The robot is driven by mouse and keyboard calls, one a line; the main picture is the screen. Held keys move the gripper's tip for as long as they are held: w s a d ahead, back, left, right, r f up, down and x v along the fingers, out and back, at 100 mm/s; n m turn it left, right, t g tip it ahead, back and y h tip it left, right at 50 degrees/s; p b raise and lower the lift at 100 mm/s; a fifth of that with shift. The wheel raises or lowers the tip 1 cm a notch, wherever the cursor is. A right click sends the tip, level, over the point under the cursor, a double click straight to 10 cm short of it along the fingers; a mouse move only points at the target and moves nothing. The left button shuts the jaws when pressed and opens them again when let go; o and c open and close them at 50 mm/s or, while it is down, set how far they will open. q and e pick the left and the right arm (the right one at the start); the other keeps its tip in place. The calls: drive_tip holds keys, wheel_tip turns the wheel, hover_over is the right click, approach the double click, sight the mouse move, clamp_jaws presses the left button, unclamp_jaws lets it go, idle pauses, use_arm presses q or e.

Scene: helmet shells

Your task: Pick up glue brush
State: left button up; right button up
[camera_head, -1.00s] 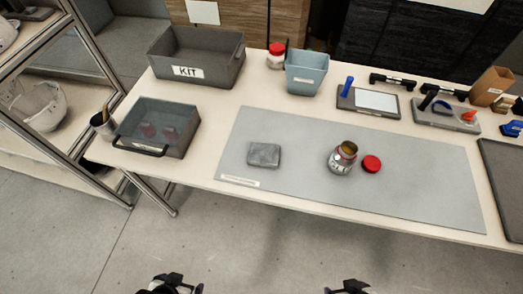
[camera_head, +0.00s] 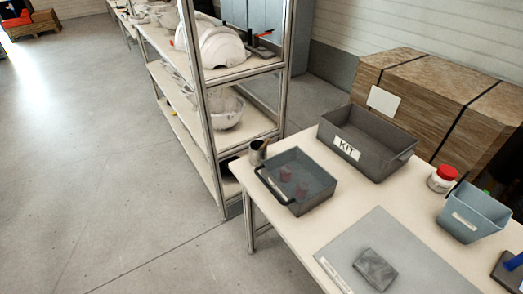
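A small dark cup (camera_head: 257,152) stands at the table's left corner, beside the grey transparent bin. A thin brownish handle (camera_head: 265,143) sticks up out of it and looks like the glue brush; its bristle end is hidden in the cup. Neither of my grippers shows in this view.
The grey bin (camera_head: 318,201) with reddish items inside sits right of the cup. The KIT crate (camera_head: 350,164) stands behind it. A grey mat (camera_head: 346,242) holds a grey block (camera_head: 374,270). A shelf rack (camera_head: 209,131) with white helmet shells stands left of the table. The floor at left is clear.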

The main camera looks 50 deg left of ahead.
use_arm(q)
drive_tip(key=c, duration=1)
